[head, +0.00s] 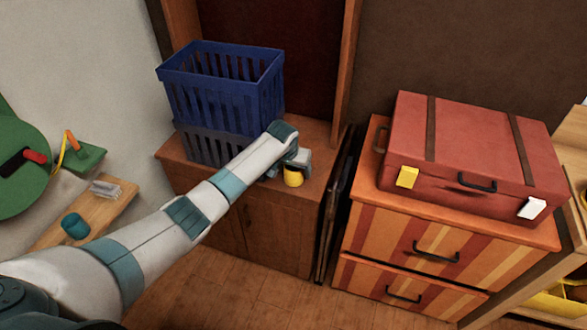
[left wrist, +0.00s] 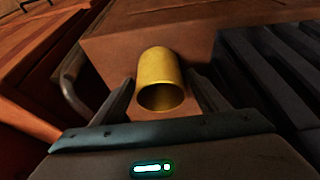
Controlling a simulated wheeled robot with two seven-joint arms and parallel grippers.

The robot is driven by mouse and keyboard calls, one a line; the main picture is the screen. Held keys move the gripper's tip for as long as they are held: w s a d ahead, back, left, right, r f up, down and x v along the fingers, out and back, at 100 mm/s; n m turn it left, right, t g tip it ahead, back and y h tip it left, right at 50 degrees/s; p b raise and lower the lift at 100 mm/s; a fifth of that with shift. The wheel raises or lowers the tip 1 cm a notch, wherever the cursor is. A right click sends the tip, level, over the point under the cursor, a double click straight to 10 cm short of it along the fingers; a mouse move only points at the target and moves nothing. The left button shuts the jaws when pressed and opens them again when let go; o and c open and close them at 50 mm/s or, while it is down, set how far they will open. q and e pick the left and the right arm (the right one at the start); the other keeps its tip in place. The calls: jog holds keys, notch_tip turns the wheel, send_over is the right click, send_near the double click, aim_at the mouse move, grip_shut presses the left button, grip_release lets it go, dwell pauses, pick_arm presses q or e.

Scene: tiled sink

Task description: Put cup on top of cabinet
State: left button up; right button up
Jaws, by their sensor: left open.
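A yellow cup (head: 293,177) is at the right end of the top of a low brown wooden cabinet (head: 262,238), close to its front edge. My left gripper (head: 288,168) is right at the cup, reaching in from the left, and partly hides it. In the left wrist view, the cup (left wrist: 158,70) shows its round opening towards the camera. It lies between the two spread fingers of the left gripper (left wrist: 160,85), with a gap seen on each side. Contact between cup and cabinet top cannot be made out clearly. My right gripper is not in view.
A blue basket (head: 225,85) on a grey one stands on the cabinet's left part. Dark flat panels (head: 334,205) stand between the cabinet and a striped drawer unit (head: 425,245), which bears a red suitcase (head: 470,150). A small wooden shelf (head: 95,215) is at left.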

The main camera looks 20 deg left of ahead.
pick_arm(q)
jog(key=shift+r, duration=0.1)
jog(key=v, duration=1.2)
jog(key=shift+b, duration=0.45)
jog(key=shift+d, duration=0.1)
dwell(0.3)
